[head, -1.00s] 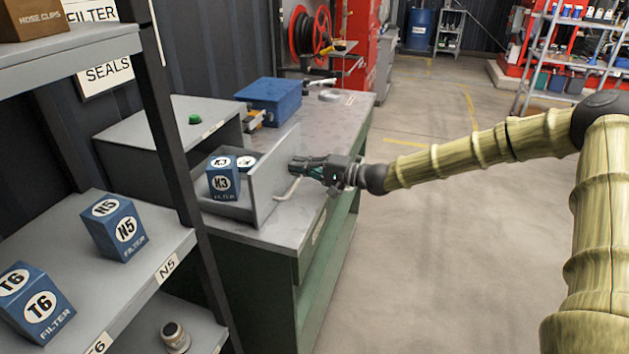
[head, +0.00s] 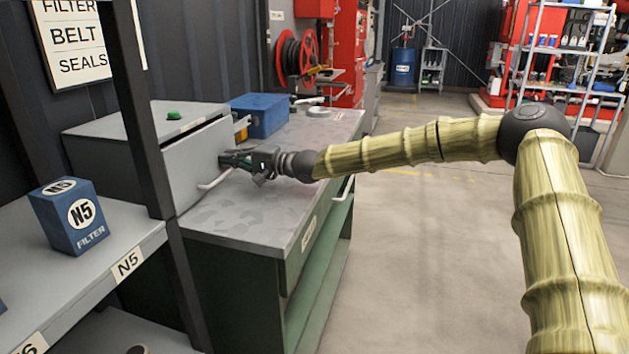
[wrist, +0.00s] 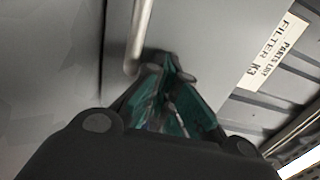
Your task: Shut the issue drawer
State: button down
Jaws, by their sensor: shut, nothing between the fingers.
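The issue drawer (head: 196,160) is a grey front with a bar handle in a grey box (head: 130,127) on the workbench. In the wrist view the shut fingers (wrist: 168,75) are at the grey front beside the handle bar (wrist: 139,35). The inside of the drawer is hidden.
A green button (head: 173,115) is on top of the box. A blue box (head: 260,115) stands behind on the bench (head: 270,205). A shelf with a blue N5 filter box (head: 70,217) is at near left. Floor to the right is clear.

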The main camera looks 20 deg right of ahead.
jog(key=shift+b+x, duration=0.45)
jog(key=shift+x, duration=0.4)
jog(key=shift+a+r, duration=0.1)
jog(key=shift+r, duration=0.1)
jog(key=shift+f, duration=0.1)
